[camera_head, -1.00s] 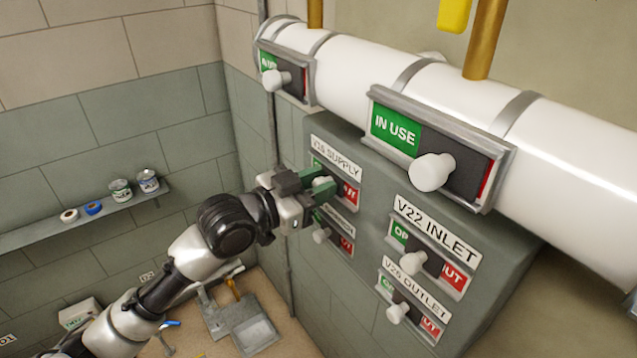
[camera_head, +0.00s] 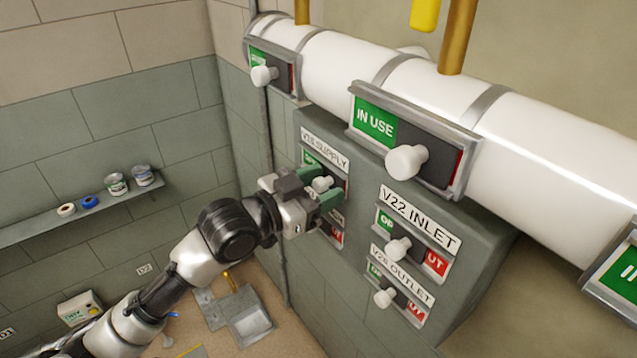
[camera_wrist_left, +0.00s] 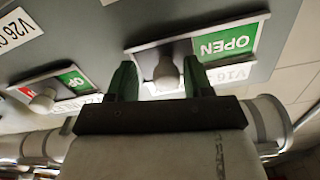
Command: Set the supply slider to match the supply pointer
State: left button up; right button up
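The whole green OPEN field (camera_wrist_left: 226,44) shows beside the knob there. In the left wrist view, the gripper (camera_wrist_left: 160,82) has a gap on each side of the knob. No supply pointer can be made out. My right gripper is out of view.
The V22 INLET panel (camera_head: 415,240) and another outlet panel (camera_head: 400,292) are to the right, with knobs sticking out. A panel below the supply slider is mostly hidden by my gripper. A white pipe (camera_head: 330,60) with IN USE signs runs above. A shelf (camera_head: 70,218) is far left.

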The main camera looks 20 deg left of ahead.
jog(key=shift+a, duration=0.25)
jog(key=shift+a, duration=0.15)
pick_arm(q)
jog(key=shift+a, duration=0.25)
jog(key=b+v, duration=0.4)
jog(key=v, duration=0.6)
jog(key=shift+s, duration=0.35)
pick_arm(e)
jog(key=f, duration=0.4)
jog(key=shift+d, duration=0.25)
pick_arm(q)
jog(key=shift+w, duration=0.1)
